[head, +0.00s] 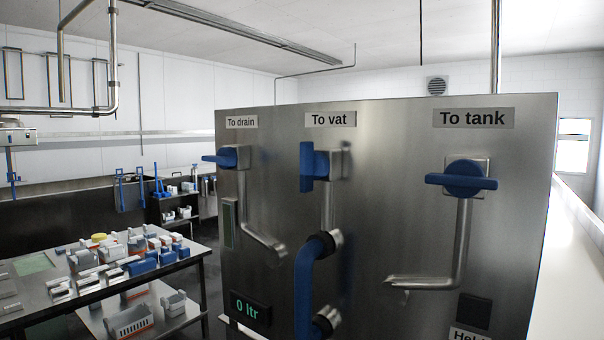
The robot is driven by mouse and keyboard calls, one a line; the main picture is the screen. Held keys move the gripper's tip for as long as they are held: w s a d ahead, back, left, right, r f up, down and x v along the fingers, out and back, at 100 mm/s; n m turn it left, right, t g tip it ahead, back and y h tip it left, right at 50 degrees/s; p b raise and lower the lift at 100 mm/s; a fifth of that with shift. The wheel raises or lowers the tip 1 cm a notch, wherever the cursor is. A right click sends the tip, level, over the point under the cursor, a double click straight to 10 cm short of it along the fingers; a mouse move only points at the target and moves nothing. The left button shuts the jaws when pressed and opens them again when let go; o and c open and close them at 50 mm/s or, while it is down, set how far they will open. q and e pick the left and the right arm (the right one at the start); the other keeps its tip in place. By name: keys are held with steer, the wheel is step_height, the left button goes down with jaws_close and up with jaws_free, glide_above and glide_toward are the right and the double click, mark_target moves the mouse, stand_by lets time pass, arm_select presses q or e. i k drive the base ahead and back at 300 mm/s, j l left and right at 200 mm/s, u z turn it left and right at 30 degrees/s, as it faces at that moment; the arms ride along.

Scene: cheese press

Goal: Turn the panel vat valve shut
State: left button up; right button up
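A steel panel (390,230) stands in front of me with three blue-handled valves. The vat valve (308,166), under the "To vat" label (330,120), has its blue handle upright, in line with the pipe below it. The drain valve (226,158) on the left has its handle lying roughly level. The tank valve (462,181) on the right also has its handle level, across its pipe. Neither of my grippers is in the head view.
A display (250,311) reads "0 ltr". A steel table (30,290) with many small parts stands at the left. Bent steel pipes (440,281) stick out from the panel.

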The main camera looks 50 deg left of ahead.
mark_target(315, 165)
steer(key=j+u, duration=0.1)
steer(key=u, duration=1.45)
steer(key=i+j+u, duration=0.2)
steer(key=i, duration=0.15)
steer(key=i+j+u, duration=0.25)
steer(key=i+l, duration=0.15)
steer(key=i+l+u, duration=0.05)
